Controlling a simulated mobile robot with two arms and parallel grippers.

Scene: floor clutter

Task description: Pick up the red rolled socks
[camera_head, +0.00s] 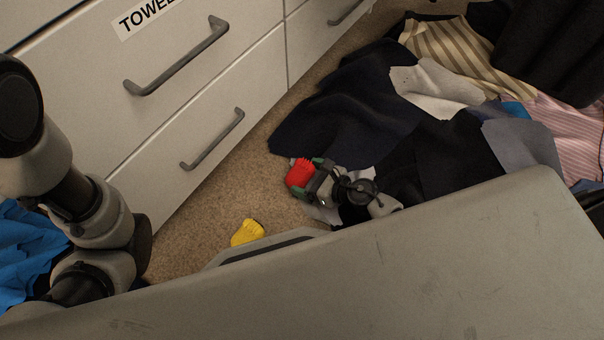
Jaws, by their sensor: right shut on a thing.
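The red rolled socks (299,173) are on the floor side of the clothes pile, at the middle of the head view. My right gripper (311,179) is shut on them, with its fingers at their right side. Part of the socks is hidden behind the fingers. Whether they touch the floor I cannot tell. My left arm comes in at the left edge, but its gripper is not in view.
Dark clothes (345,110) lie in a pile at the right. A yellow item (247,232) lies on the carpet near my grey base. White drawers (185,110) with grey handles stand at the back left. Blue cloth (25,250) lies at far left.

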